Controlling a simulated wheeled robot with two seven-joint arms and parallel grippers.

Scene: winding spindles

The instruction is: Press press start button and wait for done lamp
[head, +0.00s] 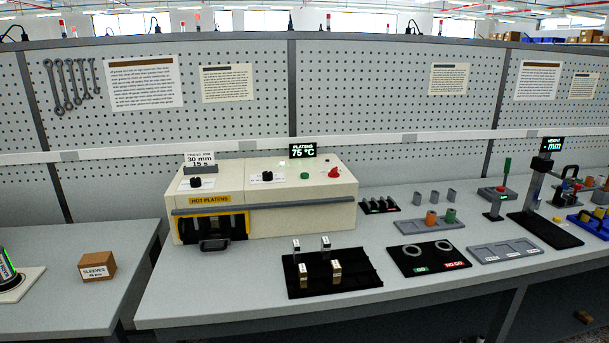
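The cream press (310,205) stands on the grey workbench, with a yellow "HOT PLATENS" label (210,200) over a dark opening at its lower left. On its sloping top are two black knobs, a green button (304,175) and a red button (334,172). No readable label marks either button as the start button. A small pale spot (283,164) near the top's back edge may be a lamp; I cannot tell if it is lit. A black display (302,150) reads "PLATENS 75 °C". Neither of my grippers is in view.
A black rack (330,285) with small metal and brass blocks sits in front of the press. To the right are a GO / NO GO board (430,260), grey trays and a height gauge (540,180). A "SLEEVES" box (97,265) is on the left table.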

